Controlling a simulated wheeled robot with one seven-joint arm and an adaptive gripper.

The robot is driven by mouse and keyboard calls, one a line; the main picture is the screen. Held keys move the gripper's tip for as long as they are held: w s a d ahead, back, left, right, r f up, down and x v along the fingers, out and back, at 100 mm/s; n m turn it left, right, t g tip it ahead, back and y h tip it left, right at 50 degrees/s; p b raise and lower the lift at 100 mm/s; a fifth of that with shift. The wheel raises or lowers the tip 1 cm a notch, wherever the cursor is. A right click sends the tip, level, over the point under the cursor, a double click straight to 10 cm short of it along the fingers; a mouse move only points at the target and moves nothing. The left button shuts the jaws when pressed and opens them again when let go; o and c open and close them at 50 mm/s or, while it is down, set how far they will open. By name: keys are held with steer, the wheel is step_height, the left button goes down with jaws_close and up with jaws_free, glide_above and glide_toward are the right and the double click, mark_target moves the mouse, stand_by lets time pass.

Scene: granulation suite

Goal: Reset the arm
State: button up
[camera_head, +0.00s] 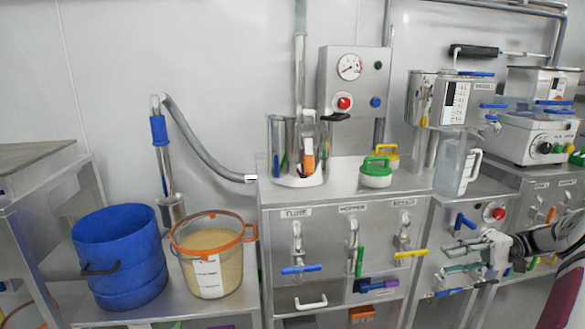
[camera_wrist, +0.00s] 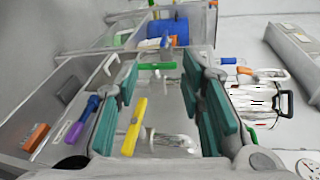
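My gripper (camera_head: 449,258) is at the right of the head view, in front of the steel cabinet face, with my arm coming in from the right edge. In the wrist view its two teal-padded fingers (camera_wrist: 162,80) stand wide apart. Nothing is held between them. Past the fingers the wrist view shows a yellow handle (camera_wrist: 133,127) and a purple handle (camera_wrist: 83,118) on the cabinet front. I cannot tell whether any finger touches the cabinet.
A steel cabinet (camera_head: 335,225) with coloured latch handles spans the middle. A blue drum (camera_head: 120,258) and a clear tub (camera_head: 212,262) of tan powder stand at the left. A clear jug (camera_head: 452,168) stands above my gripper. A white machine (camera_head: 530,138) is at the right.

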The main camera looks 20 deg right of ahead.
steer(key=w+a+r+n+g+h, duration=0.1)
steer(key=w+a+r+g+h, duration=0.15)
steer(key=a+r, duration=0.4)
steer(key=w+a+r+n+g+h, duration=0.1)
steer(key=w+a+r+g, duration=0.25)
steer(key=a, duration=0.55)
steer(key=s+a+r+g+h, duration=0.1)
steer(key=s+a+r+h, duration=0.15)
steer(key=a, duration=0.35)
steer(key=s+a+r+g+h, duration=0.1)
steer(key=a+r+g, duration=0.1)
steer(key=a+r, duration=0.35)
steer(key=s+a+r+n+h, duration=0.2)
steer(key=s+a+h, duration=0.3)
steer(key=s+a, duration=0.8)
steer(key=s+a+f+n+t+h, duration=0.1)
steer(key=s+f+t, duration=0.15)
steer(key=s, duration=0.35)
steer(key=s+a+f+n+t+h, duration=0.1)
steer(key=s+f+h, duration=0.15)
steer(key=s, duration=0.35)
step_height(320, 180, up, 32)
steer(key=t+p, duration=0.3)
steer(key=p, duration=2.7)
steer(key=shift+d+t+y+p, duration=0.15)
steer(key=shift+t+y+p, duration=0.2)
steer(key=shift+y+p, duration=0.1)
